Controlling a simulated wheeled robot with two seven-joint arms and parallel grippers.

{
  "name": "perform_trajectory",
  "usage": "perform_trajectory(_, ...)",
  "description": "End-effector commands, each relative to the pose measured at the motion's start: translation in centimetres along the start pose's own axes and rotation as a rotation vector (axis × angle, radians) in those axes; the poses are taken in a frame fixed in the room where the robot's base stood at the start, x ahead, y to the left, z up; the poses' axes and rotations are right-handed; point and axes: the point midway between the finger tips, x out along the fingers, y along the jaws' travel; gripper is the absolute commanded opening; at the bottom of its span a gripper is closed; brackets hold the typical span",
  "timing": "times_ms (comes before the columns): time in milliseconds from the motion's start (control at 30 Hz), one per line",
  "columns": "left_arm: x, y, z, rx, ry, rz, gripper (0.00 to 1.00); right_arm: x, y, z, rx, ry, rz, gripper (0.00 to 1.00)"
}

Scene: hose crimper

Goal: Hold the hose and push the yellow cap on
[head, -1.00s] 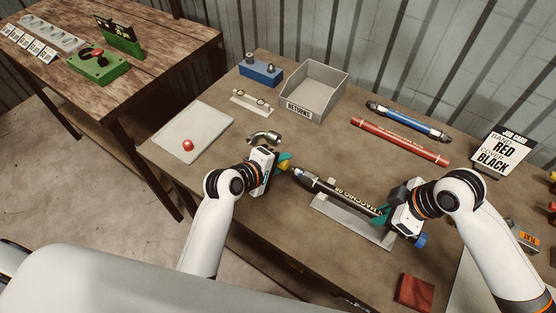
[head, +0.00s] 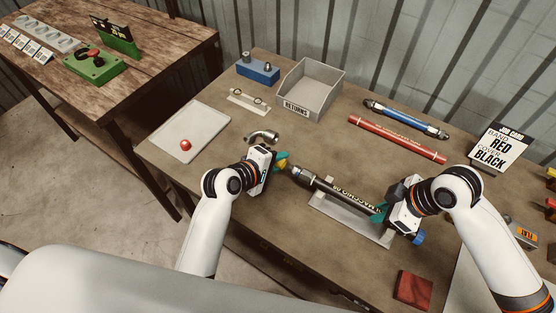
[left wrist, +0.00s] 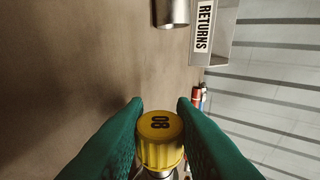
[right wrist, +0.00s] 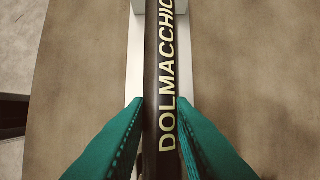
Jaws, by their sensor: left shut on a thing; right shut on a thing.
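The yellow cap (head: 282,161), marked 08 on its end, is between the green fingers of my left gripper (head: 277,163). The left wrist view shows the cap (left wrist: 160,140) end-on, with a bit of metal just below it. The black hose (head: 335,188) lies along a pale grey cradle (head: 325,208), its metal end facing the cap. The cap is at the hose tip; I cannot tell how far it is on. My right gripper (head: 379,215) is shut on the hose near its other end. Its fingers flank the lettered hose (right wrist: 160,60) in the right wrist view.
A red tube (head: 398,139) and a blue hose (head: 405,119) lie at the back. A red block (head: 414,289) is near the front.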

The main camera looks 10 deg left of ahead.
Motion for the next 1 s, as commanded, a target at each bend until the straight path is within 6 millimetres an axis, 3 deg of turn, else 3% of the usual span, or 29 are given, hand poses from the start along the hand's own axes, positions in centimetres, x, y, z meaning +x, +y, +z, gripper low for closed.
perform_trajectory(1000, 0.2, 0.0, -1.5, -0.001, 0.001, 0.000, 0.03, 0.0, 0.0, 0.0, 0.000, 0.000, 0.000, 0.00)
